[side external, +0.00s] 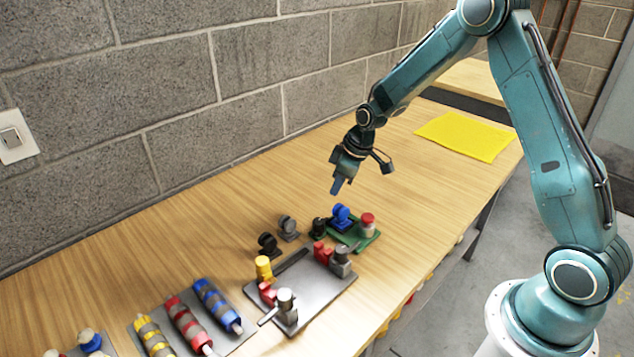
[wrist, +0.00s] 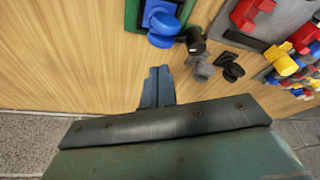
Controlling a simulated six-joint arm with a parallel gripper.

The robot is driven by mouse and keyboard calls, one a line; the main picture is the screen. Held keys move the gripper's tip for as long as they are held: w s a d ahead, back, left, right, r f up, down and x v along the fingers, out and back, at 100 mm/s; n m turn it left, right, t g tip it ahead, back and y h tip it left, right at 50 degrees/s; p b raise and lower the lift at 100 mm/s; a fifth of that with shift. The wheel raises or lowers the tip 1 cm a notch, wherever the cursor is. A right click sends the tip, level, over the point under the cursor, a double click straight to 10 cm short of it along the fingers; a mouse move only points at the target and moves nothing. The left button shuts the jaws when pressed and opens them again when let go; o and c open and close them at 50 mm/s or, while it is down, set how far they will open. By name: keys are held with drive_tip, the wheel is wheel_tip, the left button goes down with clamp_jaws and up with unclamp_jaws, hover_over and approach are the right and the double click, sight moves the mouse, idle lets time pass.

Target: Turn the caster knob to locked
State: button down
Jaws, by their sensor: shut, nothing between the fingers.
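I cannot tell for certain which part is the caster knob. A blue wheel-like piece (side external: 341,213) stands on a green plate (side external: 345,240); it also shows at the top of the wrist view (wrist: 163,24). A red-topped pale cylinder (side external: 367,224) stands on the same plate. A grey wheel-like piece (side external: 289,226) and a black one (side external: 268,243) stand on the table to the left. My gripper (side external: 336,190) is shut and empty, above the table just behind the blue piece. Its fingertips (wrist: 157,72) point toward the blue piece in the wrist view, apart from it.
A small black piece (side external: 319,228) stands by the green plate. A grey plate (side external: 325,292) with red, yellow and metal parts lies in front. A tray holds yellow, red and blue rollers (side external: 187,323). A yellow mat (side external: 465,136) lies farther back; the table before it is clear.

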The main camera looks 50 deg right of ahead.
sight(319, 220)
drive_tip(key=shift+s+r, duration=0.3)
drive_tip(key=shift+r, duration=0.4)
drive_tip(key=c, duration=1.5)
unclamp_jaws()
drive_tip(key=o, duration=0.3)
drive_tip(key=shift+w+a+r+n, duration=0.1)
drive_tip(key=shift+a+n, duration=0.1)
drive_tip(key=shift+n, duration=0.1)
drive_tip(key=shift+o, duration=0.4)
drive_tip(key=a+r+n+g+h, duration=0.1)
drive_tip(key=a+r+n+g, duration=0.1)
drive_tip(key=a+n, duration=0.3)
drive_tip(key=shift+w+a+r+g+h, duration=0.2)
drive_tip(key=shift+r+g+h, duration=0.15)
drive_tip(key=shift+r, duration=0.5)
drive_tip(key=shift+s+a+r+n+g, duration=0.1)
drive_tip(key=shift+a+r+n+g, duration=0.25)
drive_tip(key=shift+a+r+n, duration=0.1)
drive_tip(key=shift+f, duration=0.1)
wheel_tip(319, 220, down, 14)
drive_tip(key=shift+r, duration=0.15)
drive_tip(key=shift+c, duration=0.4)
